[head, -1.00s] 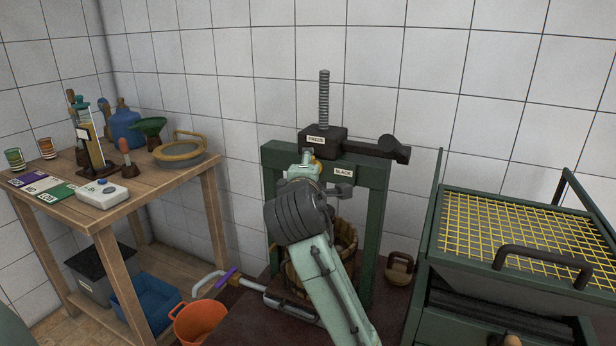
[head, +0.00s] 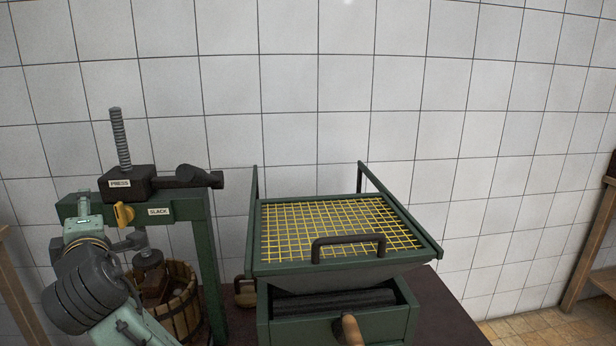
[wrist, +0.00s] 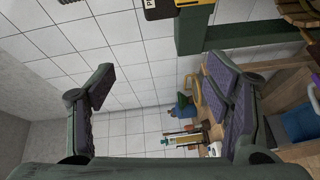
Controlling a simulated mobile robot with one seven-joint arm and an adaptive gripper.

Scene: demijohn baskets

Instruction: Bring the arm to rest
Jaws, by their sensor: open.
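My arm (head: 95,285) shows at the lower left of the head view, folded in front of the green press (head: 207,270). Its jaws cannot be made out there. In the wrist view my gripper (wrist: 160,76) is open, with its two dark-padded fingers wide apart and nothing between them. Beyond the fingers are the tiled wall and, further off, small things on a wooden table. Part of the press frame (wrist: 190,30) shows at the top of the wrist view, apart from the fingers.
A slatted wooden basket (head: 187,318) stands under the press screw. Right of the press is a green crusher box with a yellow grid (head: 335,228) and a black handle (head: 348,240). Wooden furniture (head: 590,255) stands at the far right. A blue jug (wrist: 185,106) shows in the wrist view.

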